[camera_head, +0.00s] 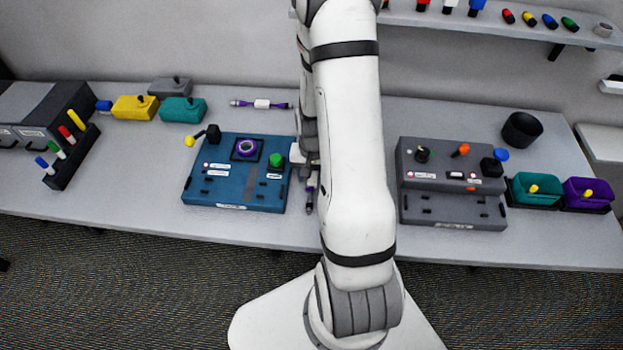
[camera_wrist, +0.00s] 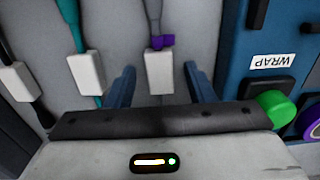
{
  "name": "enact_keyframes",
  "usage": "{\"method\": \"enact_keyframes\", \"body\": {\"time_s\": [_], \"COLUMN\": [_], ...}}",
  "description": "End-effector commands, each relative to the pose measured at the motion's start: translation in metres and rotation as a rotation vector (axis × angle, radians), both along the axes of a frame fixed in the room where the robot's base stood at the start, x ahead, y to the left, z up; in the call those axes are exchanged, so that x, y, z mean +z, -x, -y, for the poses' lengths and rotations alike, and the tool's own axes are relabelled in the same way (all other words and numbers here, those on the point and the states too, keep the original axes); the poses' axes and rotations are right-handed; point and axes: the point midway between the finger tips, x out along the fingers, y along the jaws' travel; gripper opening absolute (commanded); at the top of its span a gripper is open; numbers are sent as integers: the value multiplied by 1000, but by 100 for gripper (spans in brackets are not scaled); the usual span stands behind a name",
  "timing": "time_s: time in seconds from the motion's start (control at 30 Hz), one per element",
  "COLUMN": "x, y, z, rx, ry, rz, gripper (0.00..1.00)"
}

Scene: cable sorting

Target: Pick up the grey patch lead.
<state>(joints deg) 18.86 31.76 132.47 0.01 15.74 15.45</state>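In the wrist view a grey lead (camera_wrist: 155,12) with a purple band (camera_wrist: 160,42) and a white block (camera_wrist: 161,72) runs down between my fingers. My gripper (camera_wrist: 160,70) is open, one blue finger on each side of the white block, with gaps on both sides. I cannot tell how far the fingertips are above it.
A teal lead (camera_wrist: 72,20) and a black lead (camera_wrist: 18,80), each with a white block, lie to the left in the wrist view. The blue panel (camera_head: 212,185) with a green knob (camera_head: 275,160) stands close by. A grey panel (camera_head: 425,208) stands right of my arm.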

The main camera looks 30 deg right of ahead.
Motion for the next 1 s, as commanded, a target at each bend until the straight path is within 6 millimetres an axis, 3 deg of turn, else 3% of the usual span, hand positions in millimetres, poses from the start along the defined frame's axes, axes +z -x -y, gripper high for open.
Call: {"method": "enact_keyframes", "body": {"time_s": [0.57, 0.83, 1.0], "x": [0, 3, 19], "y": [0, 0, 0], "z": [-1, -1, -1], "rx": [2, 2, 3], "ry": [0, 0, 0], "rz": [0, 0, 0], "gripper": [1, 0, 0]}}
